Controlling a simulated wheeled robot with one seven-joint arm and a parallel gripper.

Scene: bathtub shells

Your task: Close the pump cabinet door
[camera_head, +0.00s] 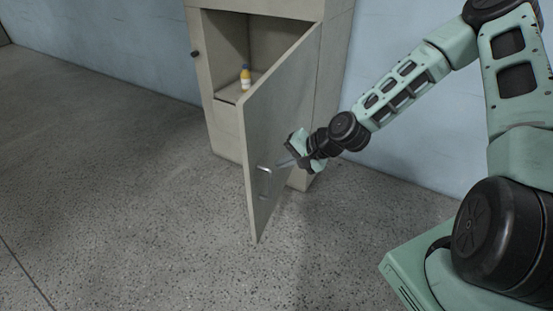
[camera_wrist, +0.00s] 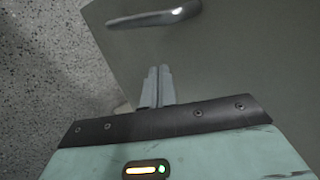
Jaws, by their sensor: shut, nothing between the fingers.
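The pump cabinet (camera_head: 228,133) is a beige box against the wall, and its door (camera_head: 281,106) stands wide open, swung out toward the camera. The door's metal handle (camera_head: 264,183) is on its outer face near the free edge. My gripper (camera_head: 283,163) is shut and empty at the outer face of the door, just above and right of the handle. In the wrist view the closed fingers (camera_wrist: 157,86) point at the door panel (camera_wrist: 235,60), with the handle (camera_wrist: 155,18) beyond them. I cannot tell whether the fingertips touch the panel.
A small yellow bottle (camera_head: 246,78) with a white label and blue cap stands on the shelf inside the cabinet. A dark knob (camera_head: 194,54) is on the cabinet's left side. The speckled floor (camera_head: 120,190) left of the door is clear. A pale blue wall (camera_head: 410,130) is behind.

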